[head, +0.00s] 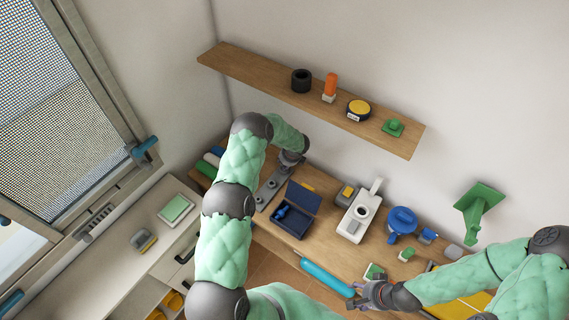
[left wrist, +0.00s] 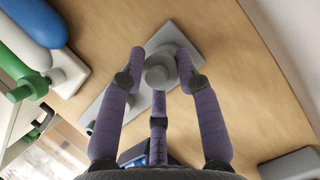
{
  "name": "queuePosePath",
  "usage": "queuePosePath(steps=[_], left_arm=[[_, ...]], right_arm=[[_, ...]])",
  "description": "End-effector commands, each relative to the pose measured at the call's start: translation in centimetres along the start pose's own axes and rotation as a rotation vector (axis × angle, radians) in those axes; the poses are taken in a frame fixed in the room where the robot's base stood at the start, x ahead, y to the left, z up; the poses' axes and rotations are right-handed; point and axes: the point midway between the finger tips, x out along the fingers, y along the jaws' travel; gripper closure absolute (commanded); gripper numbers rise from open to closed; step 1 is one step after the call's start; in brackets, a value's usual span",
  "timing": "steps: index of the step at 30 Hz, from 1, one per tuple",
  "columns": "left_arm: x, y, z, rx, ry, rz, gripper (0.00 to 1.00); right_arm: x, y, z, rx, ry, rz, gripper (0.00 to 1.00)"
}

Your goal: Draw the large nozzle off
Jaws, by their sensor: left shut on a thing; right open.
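A grey plate (head: 263,198) with several grey posts lies on the wooden workbench at the left. My left gripper (head: 291,158) is over its far end. In the left wrist view my left gripper's (left wrist: 164,76) purple fingers close around a round grey piece with a knob-like top, which I take for the large nozzle (left wrist: 157,73). The grey plate (left wrist: 116,94) shows under it; I cannot tell whether the piece still sits on its post. My right gripper (head: 367,292) is open and empty near the bench's front edge.
An open dark blue box (head: 291,224) stands just right of the plate. A white device (head: 358,214) and a blue round item (head: 401,220) are further right. Green, blue and white cylinders (left wrist: 32,38) lie to the left. A wall shelf (head: 240,68) hangs above.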

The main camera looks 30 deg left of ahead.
Motion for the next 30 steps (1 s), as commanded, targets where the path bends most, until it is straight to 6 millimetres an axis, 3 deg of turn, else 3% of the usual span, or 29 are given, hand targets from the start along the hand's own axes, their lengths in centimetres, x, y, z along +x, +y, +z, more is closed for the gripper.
queuePosePath(steps=[21, 30], left_arm=[[-3.5, 0.0, 1.4, 0.001, 0.0, 0.0, 0.98], [-3.7, 0.0, 1.5, 0.001, 0.0, 0.0, 0.98]], right_arm=[[-1.6, -0.6, 0.1, 0.0, 0.0, 0.0, 0.42], [-1.6, -0.6, 0.1, 0.0, 0.0, 0.0, 0.42]])
